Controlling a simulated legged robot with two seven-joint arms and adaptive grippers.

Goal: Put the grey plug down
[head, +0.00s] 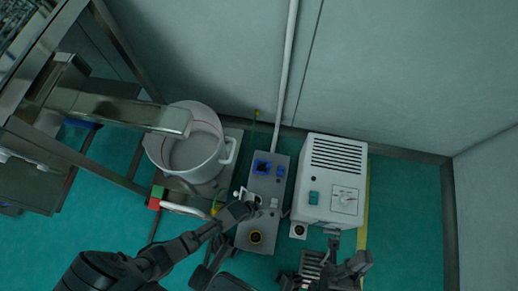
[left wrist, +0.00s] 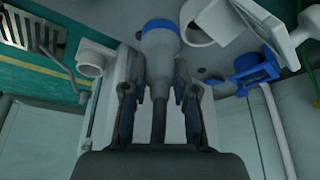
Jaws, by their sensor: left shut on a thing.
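The grey plug (left wrist: 158,42), with a blue ring at its far end, is between the fingers of my left gripper (left wrist: 157,88) in the left wrist view. Its dark cable runs back toward the palm. In the head view my left gripper (head: 241,210) is over the grey socket box (head: 270,205), and the plug is mostly hidden there. I cannot tell whether the plug touches the box. A blue socket (head: 262,167) is on this box and also shows in the left wrist view (left wrist: 256,66). My right gripper (head: 338,262) is at the bottom; its jaw opening is unclear.
A white pot (head: 194,155) stands to the left, near a metal frame (head: 100,105). A ribbed metal piece (head: 310,266) is beside my right gripper. Green floor is free at far right.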

